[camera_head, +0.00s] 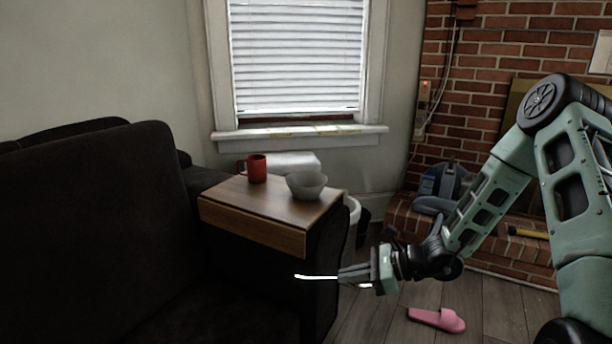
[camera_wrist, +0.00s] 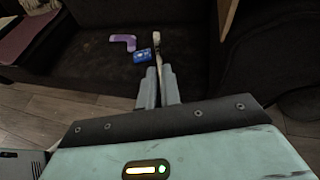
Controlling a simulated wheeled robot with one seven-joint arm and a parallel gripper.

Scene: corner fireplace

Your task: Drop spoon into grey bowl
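The grey bowl (camera_head: 307,185) stands upright on a wooden armrest tray (camera_head: 252,230) on the sofa's arm. My gripper (camera_head: 343,275) is in front of the sofa arm, lower than the tray and to the right of and below the bowl in the head view. It is shut on the spoon (camera_head: 315,277), which sticks out to the left beyond the fingertips. In the wrist view the spoon (camera_wrist: 157,42) extends away from between the two fingers (camera_wrist: 157,80). The bowl is not in the wrist view.
A red mug (camera_head: 256,168) stands on the tray left of the bowl. The dark sofa (camera_head: 90,230) fills the left. A blue item (camera_wrist: 142,55) and a purple item (camera_wrist: 122,41) lie on the seat. A pink slipper (camera_head: 437,319) is on the floor.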

